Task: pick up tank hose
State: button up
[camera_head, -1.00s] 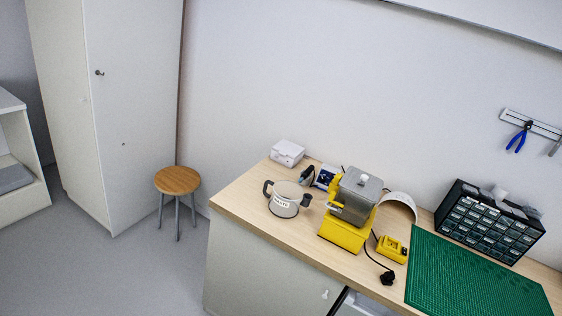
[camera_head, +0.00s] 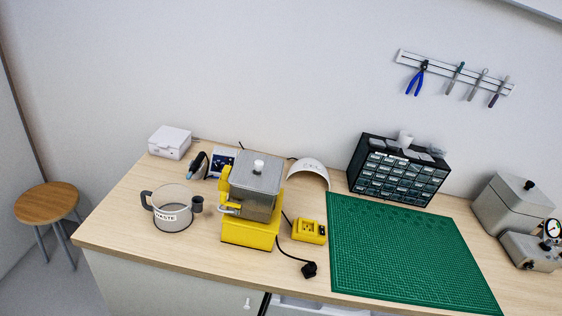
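A grey metal tank (camera_head: 256,185) with a pale knob on its lid sits on a yellow base (camera_head: 249,233) on the bench. Yellow and pale parts (camera_head: 230,207) stick out at the tank's left side. They are too small to tell whether one of them is the tank hose. A black cord with a plug (camera_head: 309,269) runs from near the base to the bench front. My gripper is not in view.
On the bench (camera_head: 130,247) stand a labelled waste pot (camera_head: 172,219), a white box (camera_head: 169,141), a yellow charger-like block (camera_head: 309,231), a drawer cabinet (camera_head: 399,174), a green mat (camera_head: 400,250) and grey devices (camera_head: 512,205). Tools hang on a wall rail. A stool (camera_head: 47,203) stands left.

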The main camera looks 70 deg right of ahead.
aim_at(226, 172)
jog(key=z, duration=1.3)
jog(key=i, duration=1.05)
jog(key=u, duration=0.3)
jog(key=k, duration=1.05)
jog(key=u, duration=1.15)
jog(key=i, duration=1.3)
jog(key=z, duration=0.9)
jog(key=i, duration=0.65)
jog(key=z, duration=0.5)
